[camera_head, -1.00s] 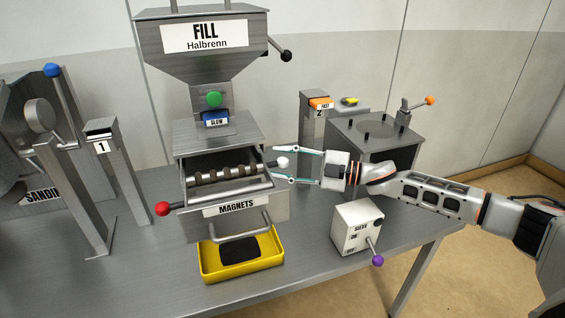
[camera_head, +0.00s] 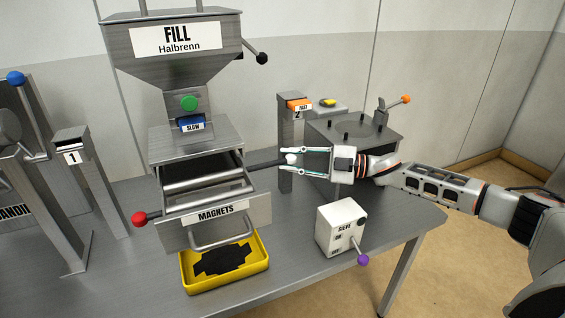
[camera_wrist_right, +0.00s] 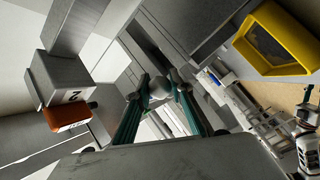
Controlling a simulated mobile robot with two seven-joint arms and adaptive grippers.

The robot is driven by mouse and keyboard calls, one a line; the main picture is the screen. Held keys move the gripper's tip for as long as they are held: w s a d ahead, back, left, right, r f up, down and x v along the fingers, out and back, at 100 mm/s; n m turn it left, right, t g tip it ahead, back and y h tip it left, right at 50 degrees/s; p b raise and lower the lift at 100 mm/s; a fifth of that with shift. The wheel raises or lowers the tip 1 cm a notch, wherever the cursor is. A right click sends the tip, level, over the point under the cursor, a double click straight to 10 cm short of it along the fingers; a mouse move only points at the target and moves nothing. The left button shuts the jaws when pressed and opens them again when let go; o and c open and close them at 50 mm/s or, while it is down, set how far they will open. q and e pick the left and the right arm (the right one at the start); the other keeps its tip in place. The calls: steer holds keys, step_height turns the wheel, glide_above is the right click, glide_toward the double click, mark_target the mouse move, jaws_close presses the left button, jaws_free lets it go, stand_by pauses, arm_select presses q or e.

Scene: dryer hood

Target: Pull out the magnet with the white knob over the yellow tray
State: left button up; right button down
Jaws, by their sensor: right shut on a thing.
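The magnet's white knob (camera_head: 291,158) sits between the fingertips of my right gripper (camera_head: 289,160), which is shut on it at the right side of the MAGNETS drawer. A dark rod (camera_head: 264,163) runs from the knob left towards the drawer (camera_head: 237,213). The drawer stands open, with bare-looking metal bars (camera_head: 205,182) inside. The knob also shows between the fingers in the right wrist view (camera_wrist_right: 160,88). The yellow tray (camera_head: 226,289) lies below the drawer front with a dark pile (camera_head: 222,260) in it; it also shows in the right wrist view (camera_wrist_right: 304,68).
A white SIEVE box (camera_head: 336,236) with a purple knob stands below my right arm. Post 2 (camera_head: 286,140) and a grey block (camera_head: 350,133) stand behind the gripper. A red knob (camera_head: 139,219) sticks out on the drawer's left.

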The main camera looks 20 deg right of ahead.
steer(key=shift+r, duration=0.1)
steer(key=c, duration=1.8)
jaws_free()
steer(key=v, duration=1.2)
steer(key=shift+s, duration=0.1)
